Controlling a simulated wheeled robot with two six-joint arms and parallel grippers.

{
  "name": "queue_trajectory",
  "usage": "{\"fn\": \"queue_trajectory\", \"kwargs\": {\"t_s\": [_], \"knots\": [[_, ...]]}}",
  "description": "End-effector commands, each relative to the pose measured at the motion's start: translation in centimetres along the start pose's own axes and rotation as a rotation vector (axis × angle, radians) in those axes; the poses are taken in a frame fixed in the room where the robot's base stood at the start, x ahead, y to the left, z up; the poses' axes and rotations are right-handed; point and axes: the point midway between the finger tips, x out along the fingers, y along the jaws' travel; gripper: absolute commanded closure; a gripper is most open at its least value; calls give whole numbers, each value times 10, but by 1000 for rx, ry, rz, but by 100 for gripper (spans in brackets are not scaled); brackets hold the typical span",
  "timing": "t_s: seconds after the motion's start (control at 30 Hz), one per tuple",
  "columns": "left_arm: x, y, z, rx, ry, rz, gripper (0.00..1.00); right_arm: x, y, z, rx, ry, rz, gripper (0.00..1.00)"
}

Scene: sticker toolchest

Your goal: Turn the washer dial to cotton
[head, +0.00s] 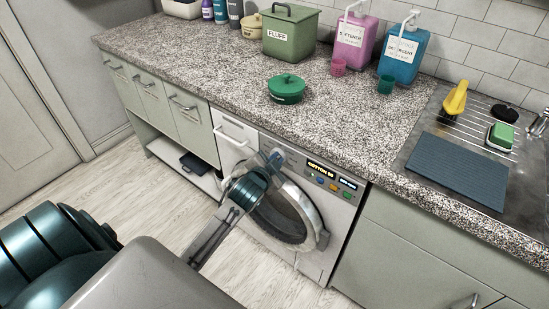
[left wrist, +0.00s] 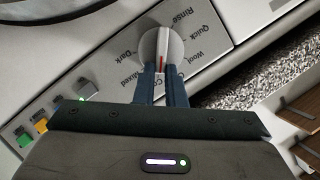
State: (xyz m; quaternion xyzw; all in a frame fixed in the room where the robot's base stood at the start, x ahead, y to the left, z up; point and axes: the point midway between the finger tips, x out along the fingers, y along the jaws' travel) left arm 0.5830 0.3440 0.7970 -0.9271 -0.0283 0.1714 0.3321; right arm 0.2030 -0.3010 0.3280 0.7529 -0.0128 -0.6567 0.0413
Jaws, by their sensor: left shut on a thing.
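The washer (head: 283,215) stands under the counter, its round door closed. Its dial (left wrist: 161,47) is a pale knob with a red mark, ringed by labels including Rinse, Quick, Wool, Dark and Mixed. The red mark faces toward my gripper, near a label starting "Co" that the fingers partly cover. My left gripper (head: 272,159) is at the washer's control panel, shut on the dial; its fingers also show in the left wrist view (left wrist: 162,72). In the head view the gripper hides the dial. The washer display (head: 320,168) appears to read "COTTON" with a number. My right gripper is out of view.
The counter (head: 220,75) above the washer holds a green pot (head: 287,91), a FLUFF canister (head: 289,38), and pink (head: 354,42) and blue (head: 402,54) dispensers. Colored buttons (left wrist: 34,131) lie along the panel. The floor (head: 165,185) before the washer is clear.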

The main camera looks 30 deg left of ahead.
Motion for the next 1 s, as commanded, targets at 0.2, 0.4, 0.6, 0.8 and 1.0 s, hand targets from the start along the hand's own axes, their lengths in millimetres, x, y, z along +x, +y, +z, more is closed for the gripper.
{"fn": "queue_trajectory", "kwargs": {"t_s": [0.2, 0.4, 0.6, 0.8, 1.0], "knots": [[0, 1, 0, 21, 1, -9, 100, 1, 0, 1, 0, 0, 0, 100], [0, 1, 0, 21, 1, -9, 100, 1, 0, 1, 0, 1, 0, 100], [0, 1, 0, 20, 1, -9, 72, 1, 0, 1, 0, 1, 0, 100], [0, 1, 0, 20, 1, -9, 68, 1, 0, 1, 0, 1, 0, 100], [-6, 1, 1, 21, 0, -8, 68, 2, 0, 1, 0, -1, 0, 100]]}}
